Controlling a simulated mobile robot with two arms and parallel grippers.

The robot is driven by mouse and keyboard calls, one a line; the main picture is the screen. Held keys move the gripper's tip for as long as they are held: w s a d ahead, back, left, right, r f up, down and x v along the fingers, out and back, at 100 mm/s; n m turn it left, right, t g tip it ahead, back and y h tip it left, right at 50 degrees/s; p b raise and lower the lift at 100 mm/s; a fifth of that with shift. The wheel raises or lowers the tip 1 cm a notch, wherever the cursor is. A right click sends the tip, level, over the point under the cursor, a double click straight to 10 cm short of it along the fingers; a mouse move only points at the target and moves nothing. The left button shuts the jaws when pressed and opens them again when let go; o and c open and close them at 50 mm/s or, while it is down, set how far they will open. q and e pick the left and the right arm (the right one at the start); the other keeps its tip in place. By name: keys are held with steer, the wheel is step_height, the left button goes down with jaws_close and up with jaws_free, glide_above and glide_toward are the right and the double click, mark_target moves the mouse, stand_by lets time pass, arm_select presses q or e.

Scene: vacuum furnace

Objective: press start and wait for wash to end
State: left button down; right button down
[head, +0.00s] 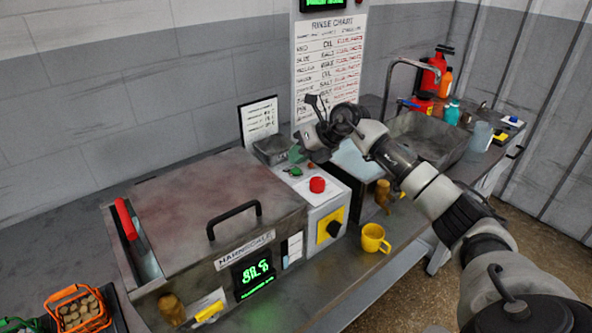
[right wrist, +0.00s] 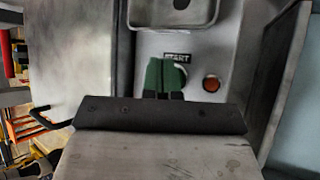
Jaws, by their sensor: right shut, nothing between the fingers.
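The washer (head: 205,195) has its grey lid down, with a black handle on top. Its front display (head: 253,274) shows green digits too blurred to read surely. The control box (head: 325,212) beside it carries a red mushroom button (head: 317,185) and a yellow switch plate (head: 330,226). In the right wrist view, the green start button (right wrist: 152,76) sits by a START label, with a red-orange lamp (right wrist: 211,85) at right. My right gripper (head: 299,150) is shut and empty over the panel. Its fingertips overlap the button in the wrist view; contact cannot be told. My left gripper is not visible.
A yellow mug (head: 374,239) stands at the bench's front edge. An orange basket (head: 77,309) of small parts is at lower left. A sink (head: 435,138) and bottles stand at back right. A rinse chart (head: 328,66) hangs on the wall.

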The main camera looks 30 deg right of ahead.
mark_target(297, 169)
steer(key=shift+f, duration=0.1)
stand_by(0.6)
steer(key=shift+f, duration=0.3)
steer(key=shift+f+b, duration=0.45)
stand_by(0.7)
steer(key=shift+r+p, duration=0.65)
steer(key=shift+r, duration=0.2)
steer(key=shift+r+p, duration=1.9)
steer(key=shift+r, duration=0.65)
